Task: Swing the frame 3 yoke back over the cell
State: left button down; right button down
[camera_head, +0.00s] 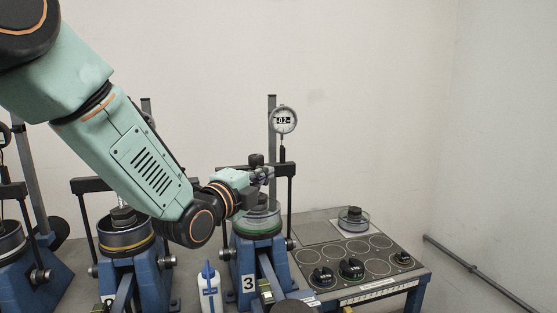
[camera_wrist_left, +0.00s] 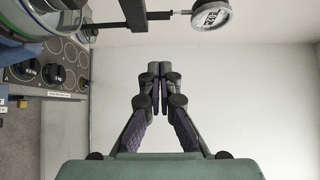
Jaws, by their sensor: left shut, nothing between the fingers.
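Frame 3 (camera_head: 248,284) is a blue stand with a "3" label, right of centre in the head view. Its cell (camera_head: 258,222) is a clear, green-tinted round vessel on top. The black yoke (camera_head: 290,205) stands roughly upright, its crossbar at about the height of my gripper, above the cell; the arm hides part of it. A dial gauge (camera_head: 284,120) is above the crossbar. My left gripper (camera_head: 266,174) is shut and empty, beside the crossbar; contact cannot be told. In the left wrist view its fingertips (camera_wrist_left: 158,75) meet, with the gauge (camera_wrist_left: 210,14) above. My right gripper is not in view.
Another blue frame (camera_head: 125,240) with a black yoke stands to the left, and one more (camera_head: 15,250) at the far left edge. A white bottle (camera_head: 209,290) stands in front of frame 3. A bench (camera_head: 330,230) with black weights is to the right.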

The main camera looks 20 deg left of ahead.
aim_at(275, 165)
pick_arm(q)
jog(key=w+p, duration=0.2)
jog(key=w, duration=0.9)
jog(key=shift+w+a, duration=0.25)
jog(key=shift+w, duration=0.1)
jog(key=shift+d+r, duration=0.1)
jog(key=shift+w+a+r+n+g+p, duration=0.15)
jog(key=shift+w+a+p, duration=0.3)
jog(key=shift+w, duration=0.1)
jog(key=shift+w+a+r+n+g+p, duration=0.15)
jog(key=shift+w+a+p, duration=0.15)
jog(key=shift+w+a, duration=0.2)
jog(key=shift+s+d+f, duration=0.1)
jog(key=shift+d+f, duration=0.05)
